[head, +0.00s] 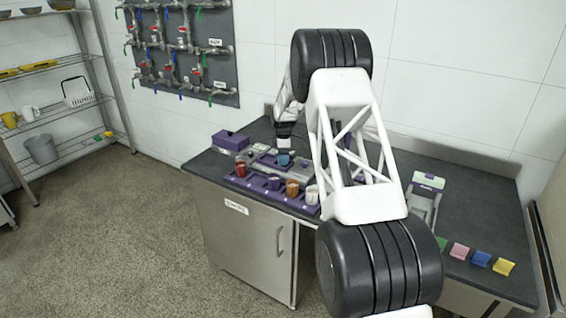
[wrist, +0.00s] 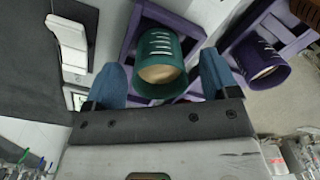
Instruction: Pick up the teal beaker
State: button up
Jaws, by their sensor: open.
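The teal beaker (wrist: 160,48) shows in the wrist view, ribbed with pale marks on its side and a tan inside at its open mouth. It sits at a purple rack frame. My gripper (wrist: 162,72) is open, with one blue finger on each side of the beaker. A narrow gap shows at the left finger; whether the right finger touches the beaker is hard to tell. In the head view my gripper (head: 284,156) is low over the bench at the back of the purple racks. There a small blue-teal shape shows, and I cannot separate fingers from beaker.
A purple beaker (wrist: 262,62) stands close to the right finger in the wrist view. In the head view a red cup (head: 240,169), an orange cup (head: 292,188) and a white cup (head: 312,195) line the front rack. A purple box (head: 230,141) is at left.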

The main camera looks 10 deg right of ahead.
dwell(0.4)
jog(key=c, duration=1.1)
jog(key=shift+r, duration=0.1)
jog(key=shift+r, duration=4.95)
